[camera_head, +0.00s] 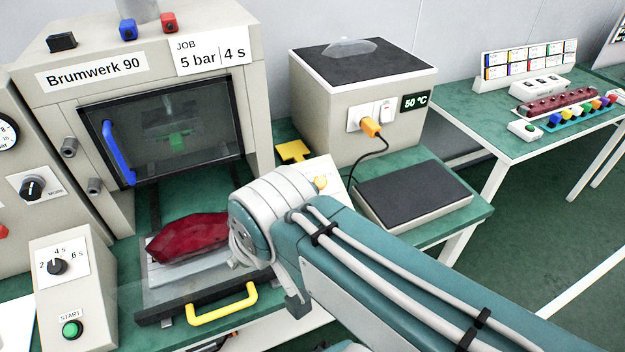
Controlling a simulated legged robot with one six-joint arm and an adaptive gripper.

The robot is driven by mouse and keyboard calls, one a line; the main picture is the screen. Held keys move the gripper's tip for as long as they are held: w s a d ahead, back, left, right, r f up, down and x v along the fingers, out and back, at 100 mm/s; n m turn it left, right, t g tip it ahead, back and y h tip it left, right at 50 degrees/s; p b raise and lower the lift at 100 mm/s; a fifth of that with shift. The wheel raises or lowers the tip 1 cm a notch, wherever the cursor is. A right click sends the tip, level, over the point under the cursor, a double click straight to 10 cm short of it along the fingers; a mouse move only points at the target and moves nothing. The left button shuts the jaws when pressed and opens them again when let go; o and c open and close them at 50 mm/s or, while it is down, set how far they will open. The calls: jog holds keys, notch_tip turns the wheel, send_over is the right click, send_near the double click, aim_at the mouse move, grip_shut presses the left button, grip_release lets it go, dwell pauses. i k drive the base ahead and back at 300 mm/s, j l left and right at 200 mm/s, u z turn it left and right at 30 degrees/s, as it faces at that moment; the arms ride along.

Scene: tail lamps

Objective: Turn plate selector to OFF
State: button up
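No label reading "plate" or "OFF" is legible, so I cannot tell for sure which control is the plate selector. The beige heater box (345,105) has a small white switch (387,107), an orange plug (370,127) with a black cable, and a "50 °C" display (414,102). A flat dark-topped plate (413,192) lies in front of the box. My arm reaches in from the lower right; my gripper is not visible.
The Brumwerk 90 press (160,110) stands at left, with a red lamp part (190,238) on its tray (160,300). A timer knob (57,267) and green START button (70,329) sit at lower left. Another table (490,110) stands at right, beyond open floor.

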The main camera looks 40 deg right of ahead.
aim_at(322, 181)
jog(key=l+z, duration=0.1)
jog(key=z, duration=1)
jog(key=k+j+z, duration=0.1)
jog(key=z, duration=0.55)
